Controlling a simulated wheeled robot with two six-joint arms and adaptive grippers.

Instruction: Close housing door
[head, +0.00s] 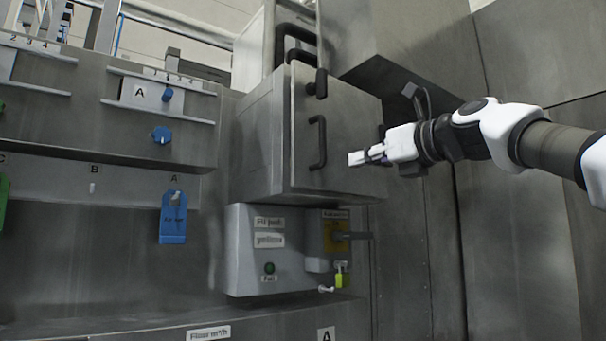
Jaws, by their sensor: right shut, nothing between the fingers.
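The housing door (347,150) is the grey metal front of a box-shaped housing (262,140) on the wall, in the middle of the head view. It has a black bar handle (318,143) near its left edge and a black latch knob (317,84) above that. I cannot tell whether a gap is left between door and housing. My right gripper (358,157) comes in from the right, shut and empty. Its fingertips are in front of the door, right of the handle. Whether they touch the door is unclear. My left gripper is not in view.
A grey control box (266,250) with a yellow-backed switch (335,236) sits just below the housing. A large metal cabinet (350,30) juts out above right. On the left are panels with blue knobs (162,135) and a blue tag (173,218).

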